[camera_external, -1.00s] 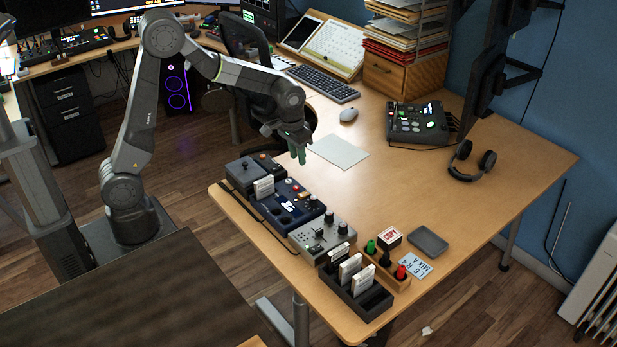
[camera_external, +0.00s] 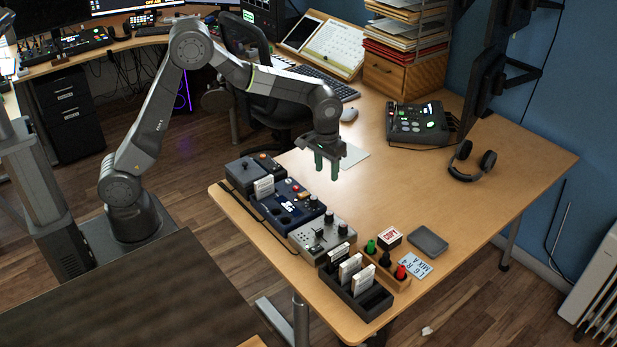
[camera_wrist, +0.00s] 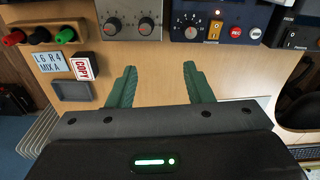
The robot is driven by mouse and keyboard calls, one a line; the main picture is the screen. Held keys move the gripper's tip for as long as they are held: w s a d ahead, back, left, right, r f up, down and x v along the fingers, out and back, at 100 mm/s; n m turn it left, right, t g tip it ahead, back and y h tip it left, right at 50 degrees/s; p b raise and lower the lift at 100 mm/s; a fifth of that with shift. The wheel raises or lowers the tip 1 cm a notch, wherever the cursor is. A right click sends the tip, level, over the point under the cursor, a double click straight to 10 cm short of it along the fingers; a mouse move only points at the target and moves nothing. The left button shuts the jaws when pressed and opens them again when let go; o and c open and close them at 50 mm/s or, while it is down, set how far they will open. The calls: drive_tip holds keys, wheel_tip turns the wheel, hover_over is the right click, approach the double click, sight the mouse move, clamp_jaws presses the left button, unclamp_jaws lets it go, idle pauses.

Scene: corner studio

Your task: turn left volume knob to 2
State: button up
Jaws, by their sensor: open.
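The grey panel (camera_external: 312,241) with two round black knobs lies on the desk. In the wrist view, the left knob (camera_wrist: 113,26) and the right knob (camera_wrist: 146,26) sit side by side at the top edge, each ringed by a scale. The scale numbers and pointer settings are too small to read. My gripper (camera_external: 327,172) hangs above the desk, behind the panel, with its green fingers pointing down. In the wrist view, my gripper (camera_wrist: 160,77) is open and empty, its fingers apart below the knobs and touching neither.
The blue panel (camera_external: 287,207) stands beside the grey one. The card rack (camera_external: 372,303), stamp holder (camera_external: 397,281), COPY stamp (camera_external: 390,237) and dark tray (camera_external: 428,241) are on the other side. The desk right of my gripper is clear up to the headphones (camera_external: 472,161).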

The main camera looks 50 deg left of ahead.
drive_tip(key=n, duration=0.1)
hover_over(343, 225)
drive_tip(key=shift+g, duration=0.3)
wheel_tip(343, 225, down, 14)
drive_tip(key=shift+w+f+p, duration=0.1)
drive_tip(key=shift+p, duration=0.95)
drive_tip(key=c, duration=1)
